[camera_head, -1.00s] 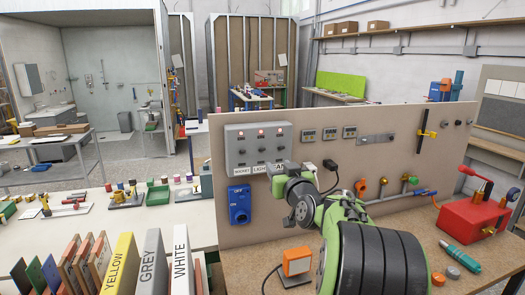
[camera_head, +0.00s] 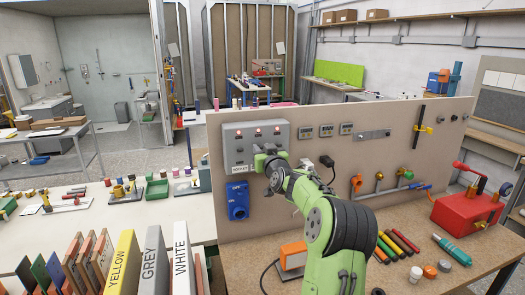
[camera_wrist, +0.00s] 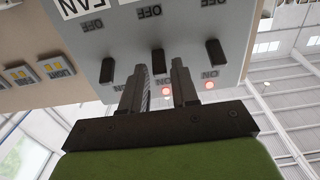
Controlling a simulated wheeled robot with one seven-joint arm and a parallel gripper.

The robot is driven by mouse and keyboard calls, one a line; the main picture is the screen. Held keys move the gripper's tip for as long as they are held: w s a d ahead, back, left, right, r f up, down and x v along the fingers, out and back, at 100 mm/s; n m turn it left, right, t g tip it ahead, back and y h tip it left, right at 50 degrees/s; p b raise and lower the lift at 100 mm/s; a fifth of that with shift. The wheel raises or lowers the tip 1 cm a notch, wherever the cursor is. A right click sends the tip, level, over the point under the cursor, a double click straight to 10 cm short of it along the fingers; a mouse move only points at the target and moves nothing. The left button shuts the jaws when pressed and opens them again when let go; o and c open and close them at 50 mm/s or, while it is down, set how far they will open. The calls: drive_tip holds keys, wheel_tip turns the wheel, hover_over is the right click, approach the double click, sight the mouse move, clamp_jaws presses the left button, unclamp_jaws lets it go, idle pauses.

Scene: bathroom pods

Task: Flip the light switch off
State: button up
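A grey switch panel (camera_head: 232,148) is fixed on the upright beige board. It carries three switches with a red lamp above each, and all the lamps look lit in the head view. In the wrist view the panel is upside down, with black levers between OFF and ON labels. My gripper (camera_wrist: 157,88) is at the panel, its two fingers apart on either side of the middle lever (camera_wrist: 158,62). Whether a finger touches the lever I cannot tell. In the head view my gripper (camera_head: 266,162) hides the lower middle and right of the panel.
A blue switch box (camera_head: 238,202) is on the board below the panel. Small display units (camera_head: 326,130) and a black plug (camera_head: 326,161) are to the right. Upright binders (camera_head: 182,255) stand at the front left.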

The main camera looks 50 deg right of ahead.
clamp_jaws()
